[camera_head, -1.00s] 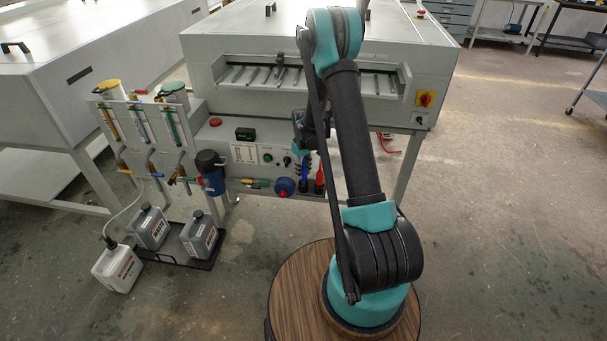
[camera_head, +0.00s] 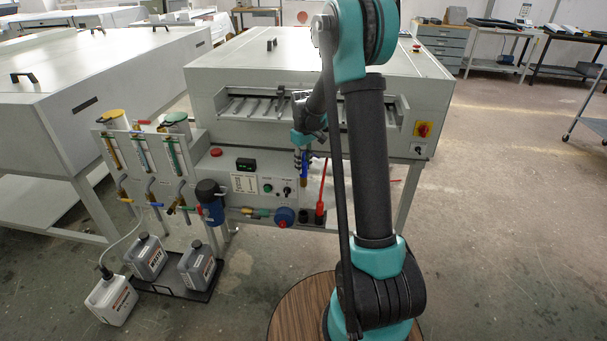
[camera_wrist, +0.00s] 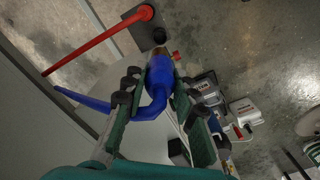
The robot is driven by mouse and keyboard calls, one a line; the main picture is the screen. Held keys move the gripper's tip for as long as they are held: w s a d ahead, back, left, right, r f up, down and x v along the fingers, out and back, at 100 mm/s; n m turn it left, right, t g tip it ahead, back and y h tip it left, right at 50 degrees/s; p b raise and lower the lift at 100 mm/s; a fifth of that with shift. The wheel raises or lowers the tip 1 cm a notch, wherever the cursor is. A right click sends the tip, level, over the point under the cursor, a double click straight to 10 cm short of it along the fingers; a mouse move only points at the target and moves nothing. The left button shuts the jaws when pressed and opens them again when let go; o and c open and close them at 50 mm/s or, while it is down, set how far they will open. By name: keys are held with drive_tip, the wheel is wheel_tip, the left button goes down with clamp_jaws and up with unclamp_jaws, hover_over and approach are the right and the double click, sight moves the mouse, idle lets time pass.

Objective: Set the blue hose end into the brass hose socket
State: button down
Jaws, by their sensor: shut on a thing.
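My gripper (camera_wrist: 154,100) is shut on the blue hose end (camera_wrist: 160,78), with the fingers on either side of it. A brownish, brass-coloured tip (camera_wrist: 160,53) shows at its far end, and the blue hose (camera_wrist: 84,100) bends away to the left. In the head view, my gripper (camera_head: 303,153) holds the blue hose end (camera_head: 305,170) in front of the machine's panel, above and apart from a dark holder (camera_head: 303,215). Small brass-coloured fittings (camera_head: 247,211) show low on the panel; I cannot tell which is the brass hose socket.
A red hose (camera_head: 321,197) stands in a dark holder to the right, and also shows in the wrist view (camera_wrist: 100,40). A blue round cap (camera_head: 283,217) and blue filter housing (camera_head: 210,202) are to the left.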

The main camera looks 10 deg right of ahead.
drive_tip(key=shift+r, duration=4.5)
